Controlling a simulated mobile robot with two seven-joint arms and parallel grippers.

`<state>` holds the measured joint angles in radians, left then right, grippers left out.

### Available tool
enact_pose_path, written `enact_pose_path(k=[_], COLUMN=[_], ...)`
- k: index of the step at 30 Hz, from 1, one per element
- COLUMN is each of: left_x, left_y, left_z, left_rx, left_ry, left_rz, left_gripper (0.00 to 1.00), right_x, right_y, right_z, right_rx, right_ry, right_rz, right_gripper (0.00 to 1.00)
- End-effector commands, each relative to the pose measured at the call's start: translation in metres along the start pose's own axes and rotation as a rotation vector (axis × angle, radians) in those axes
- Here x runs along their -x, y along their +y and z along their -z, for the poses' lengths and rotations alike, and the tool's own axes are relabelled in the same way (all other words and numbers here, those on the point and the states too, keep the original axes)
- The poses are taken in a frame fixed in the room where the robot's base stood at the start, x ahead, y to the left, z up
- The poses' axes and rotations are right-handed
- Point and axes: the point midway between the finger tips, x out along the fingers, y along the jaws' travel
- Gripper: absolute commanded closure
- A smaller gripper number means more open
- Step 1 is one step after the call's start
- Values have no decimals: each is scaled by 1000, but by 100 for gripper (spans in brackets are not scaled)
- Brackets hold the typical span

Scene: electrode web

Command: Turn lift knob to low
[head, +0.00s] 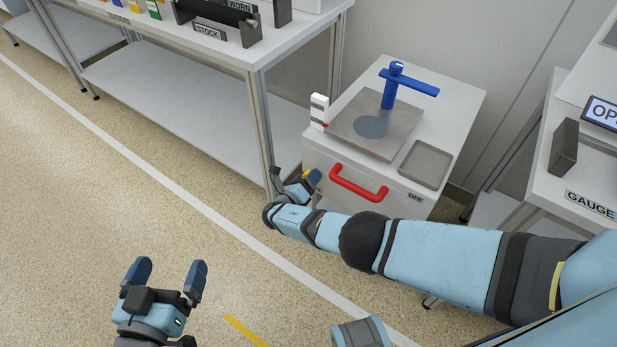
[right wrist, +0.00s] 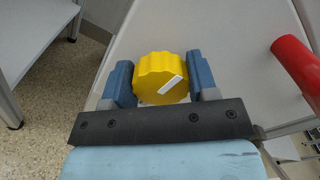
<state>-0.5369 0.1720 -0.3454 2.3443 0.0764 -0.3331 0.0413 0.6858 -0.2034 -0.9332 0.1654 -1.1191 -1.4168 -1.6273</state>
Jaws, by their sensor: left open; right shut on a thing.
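The lift knob (right wrist: 160,79) is yellow with a ribbed edge and a white pointer mark. In the right wrist view it sits on the white cabinet front, its mark slanting to the upper right. My right gripper (right wrist: 160,85) is shut on the knob, one blue finger on each side. Any labels around the knob are hidden or too small to read. My left gripper (head: 170,276) is open and empty over the floor at the lower left.
A red handle (head: 358,183) is on the cabinet front, right of the knob. A metal plate (head: 350,138), a blue T-shaped post (head: 389,90) and a grey tray (head: 426,163) are on top. A workbench (head: 190,45) stands left, a gauge table (head: 590,180) right.

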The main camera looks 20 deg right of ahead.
Motion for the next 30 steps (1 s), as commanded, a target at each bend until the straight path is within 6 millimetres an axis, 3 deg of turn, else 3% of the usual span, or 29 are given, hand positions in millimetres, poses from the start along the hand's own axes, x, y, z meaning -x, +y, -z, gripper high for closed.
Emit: enact_pose_path(k=[11,12,15,30], left_x=[0,0,0,1], left_y=[0,0,1,0], left_z=[1,1,0,-3], left_rx=[1,1,2,2], left_ry=[2,2,1,-15], left_rz=[0,0,0,3], left_gripper=[0,0,0,0], right_x=[-1,-1,-1,-3], right_y=[0,-1,0,-3], right_z=[0,0,0,2], right_rx=[8,8,8,6], right_ry=[-1,-1,0,1], right_rz=[2,2,2,1], right_gripper=[70,44,21,21])
